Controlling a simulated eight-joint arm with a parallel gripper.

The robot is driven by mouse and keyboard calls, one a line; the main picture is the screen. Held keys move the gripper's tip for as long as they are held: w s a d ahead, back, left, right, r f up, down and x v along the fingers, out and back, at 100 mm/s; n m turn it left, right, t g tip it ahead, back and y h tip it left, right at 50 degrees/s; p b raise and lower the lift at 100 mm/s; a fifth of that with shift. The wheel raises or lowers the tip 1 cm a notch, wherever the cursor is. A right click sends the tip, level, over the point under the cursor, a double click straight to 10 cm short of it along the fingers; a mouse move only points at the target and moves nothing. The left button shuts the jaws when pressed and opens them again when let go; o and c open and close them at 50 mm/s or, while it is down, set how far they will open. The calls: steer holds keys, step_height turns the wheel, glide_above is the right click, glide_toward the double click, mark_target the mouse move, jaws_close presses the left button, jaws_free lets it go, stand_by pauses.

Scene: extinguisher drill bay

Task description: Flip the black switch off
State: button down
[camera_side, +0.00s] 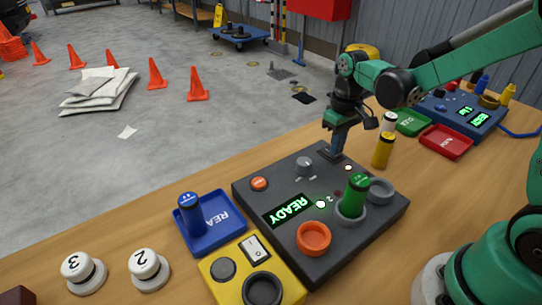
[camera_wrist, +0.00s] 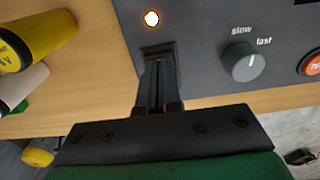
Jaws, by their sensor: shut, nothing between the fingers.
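My gripper (camera_side: 336,150) is shut and empty, pointing down at the far edge of the dark grey console (camera_side: 285,178). In the wrist view the closed fingers (camera_wrist: 158,64) reach a black switch housing (camera_wrist: 158,47) on the console. The fingers cover most of it, so the switch's position and whether they touch it cannot be told. A lit indicator (camera_side: 348,168) sits near the switch; it also glows in the wrist view (camera_wrist: 151,18). The console's display (camera_side: 289,210) reads READY in green.
The console carries a slow/fast knob (camera_wrist: 244,62), an orange button (camera_side: 259,184), an orange ring (camera_side: 314,238) and a green cylinder (camera_side: 357,193). A yellow cylinder (camera_side: 383,152) stands right of my gripper. A yellow box (camera_side: 230,285) and blue tray (camera_side: 228,225) lie left.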

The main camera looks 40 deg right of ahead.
steer(key=shift+f, duration=0.4)
steer(key=shift+r, duration=3.55)
steer(key=shift+s+a+r+t, duration=0.25)
steer(key=shift+s+a+t, duration=0.05)
steer(key=s+a+r+t, duration=0.1)
steer(key=s+a+t, duration=0.4)
steer(key=s+t, duration=0.1)
steer(key=shift+a+r+t, duration=0.2)
steer(key=shift+r+t, duration=0.1)
